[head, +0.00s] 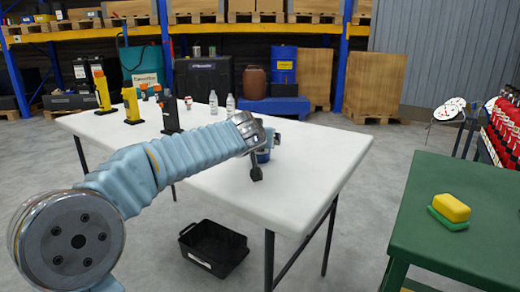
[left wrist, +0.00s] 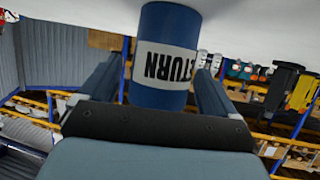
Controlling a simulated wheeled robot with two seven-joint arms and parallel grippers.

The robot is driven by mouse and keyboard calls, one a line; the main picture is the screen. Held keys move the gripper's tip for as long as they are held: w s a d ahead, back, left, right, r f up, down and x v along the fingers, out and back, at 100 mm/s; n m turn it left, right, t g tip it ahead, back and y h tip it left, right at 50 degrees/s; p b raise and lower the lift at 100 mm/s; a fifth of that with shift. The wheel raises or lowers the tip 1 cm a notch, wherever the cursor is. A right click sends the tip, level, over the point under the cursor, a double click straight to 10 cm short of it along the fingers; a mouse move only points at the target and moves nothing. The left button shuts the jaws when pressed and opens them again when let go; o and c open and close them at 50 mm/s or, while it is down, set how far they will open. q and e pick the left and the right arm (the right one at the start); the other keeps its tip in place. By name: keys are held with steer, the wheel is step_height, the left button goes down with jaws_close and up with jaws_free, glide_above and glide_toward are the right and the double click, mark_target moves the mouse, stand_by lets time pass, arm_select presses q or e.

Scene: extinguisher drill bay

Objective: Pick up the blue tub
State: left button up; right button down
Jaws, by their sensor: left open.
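The blue tub (head: 263,157) stands on the white table (head: 315,160), mostly hidden behind my left gripper in the head view. In the left wrist view the tub (left wrist: 170,25) appears upside down, with a white label and dark letters. My left gripper (head: 265,148) is at the tub, its fingers spread. In the left wrist view its two fingers (left wrist: 158,80) lie on either side of the tub, with a small gap visible at the left finger. Contact at the right finger is unclear. My right gripper is not in view.
Yellow and dark upright objects (head: 131,106), small cans and two clear bottles (head: 213,103) stand at the table's far end. A black crate (head: 213,248) is on the floor below. A green table (head: 470,225) with a yellow-and-green sponge (head: 451,208) is at the right.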

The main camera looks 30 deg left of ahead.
arm_select(q)
steer(key=shift+w+a+f, duration=0.1)
steer(key=shift+w+f, duration=0.05)
steer(key=shift+w, duration=0.15)
steer(key=c, duration=1.2)
steer(key=shift+o, duration=0.2)
